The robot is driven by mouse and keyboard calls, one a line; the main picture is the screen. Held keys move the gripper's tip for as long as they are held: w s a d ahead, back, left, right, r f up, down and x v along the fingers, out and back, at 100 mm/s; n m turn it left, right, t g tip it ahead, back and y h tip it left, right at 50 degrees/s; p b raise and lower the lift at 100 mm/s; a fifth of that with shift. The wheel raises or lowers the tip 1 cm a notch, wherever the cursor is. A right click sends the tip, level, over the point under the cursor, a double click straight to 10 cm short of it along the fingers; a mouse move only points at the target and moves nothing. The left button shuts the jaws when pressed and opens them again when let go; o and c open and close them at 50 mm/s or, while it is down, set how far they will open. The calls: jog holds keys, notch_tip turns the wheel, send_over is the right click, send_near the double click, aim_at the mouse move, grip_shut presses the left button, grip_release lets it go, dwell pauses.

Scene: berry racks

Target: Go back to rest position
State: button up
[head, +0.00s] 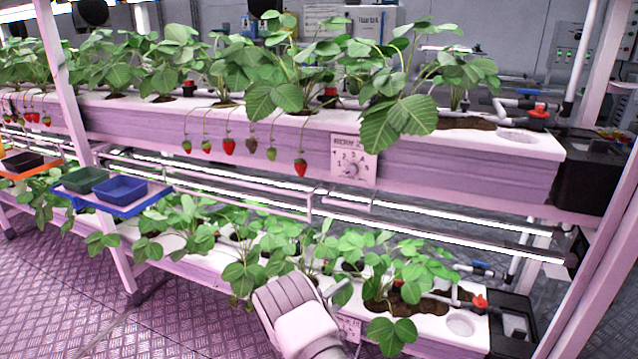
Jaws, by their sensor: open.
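I cannot make out any gripper fingers, so my gripper is not in view. On the upper rack (480,160), several strawberries hang on stems over the front. A red strawberry (300,167) hangs left of the numbered sign (354,158). Another red strawberry (229,147) hangs farther left, beside green and dark fruit.
A blue tray (128,209) at the left holds a green bin (84,179) and a blue bin (121,188). An orange tray (40,171) with a dark bin is at the far left. Rack posts stand left and right. The metal floor (60,300) is clear at lower left.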

jog(key=s+d+r+m+g, duration=0.3)
jog(key=s+d+r, duration=0.2)
jog(key=r, duration=0.3)
jog(key=s+d+r+m+g+y, duration=0.1)
jog(key=s+d+r+m+g, duration=0.3)
jog(key=r, duration=0.5)
jog(key=s+d+r+m+g, duration=0.1)
jog(key=s+d+r+g, duration=0.2)
jog(key=s+d+r, duration=0.4)
jog(key=s+a+r+m+t+y, duration=0.1)
jog(key=s+a+r+y, duration=0.25)
jog(key=s, duration=0.55)
jog(key=s+a+r+m+t+y, duration=0.1)
jog(key=s+a+r+y, duration=0.2)
jog(key=s, duration=0.5)
jog(key=s+a+r+m+t+y, duration=0.15)
jog(key=s+r+y, duration=0.25)
jog(key=s, duration=0.5)
notch_tip(320, 180, up, 29)
jog(key=p, duration=2.8)
jog(key=shift+w+a+n+g+p, duration=0.15)
jog(key=shift+w+n+g+p, duration=0.05)
jog(key=shift+n+g+p, duration=0.15)
